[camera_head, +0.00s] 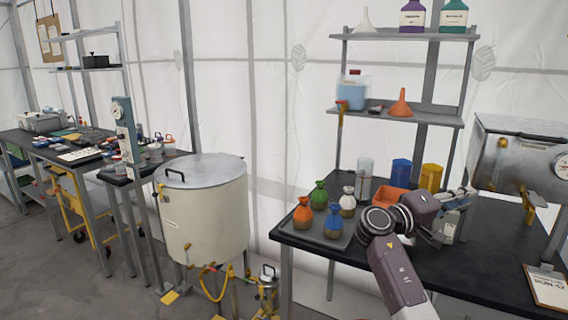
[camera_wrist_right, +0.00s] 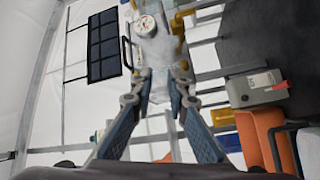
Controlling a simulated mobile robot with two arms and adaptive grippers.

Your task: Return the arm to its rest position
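My right arm comes in from the bottom right of the head view, bent over the black table (camera_head: 500,268). My right gripper (camera_head: 466,197) is above the table's right part, pointing right towards a metal chamber with a gauge (camera_head: 515,160). In the right wrist view its two blue-padded fingers (camera_wrist_right: 159,82) stand apart with nothing seen held between them. The chamber's gauge (camera_wrist_right: 146,25) shows beyond the fingertips. My left gripper and left arm are not in view.
Beside my arm are a tray (camera_head: 332,240) with several tied bags, an orange bin (camera_head: 388,196), blue (camera_head: 400,172) and yellow (camera_head: 431,177) containers. A shelf (camera_head: 430,116) rises behind. A clipboard (camera_head: 548,287) lies right. A big lidded drum (camera_head: 204,218) stands left of the table.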

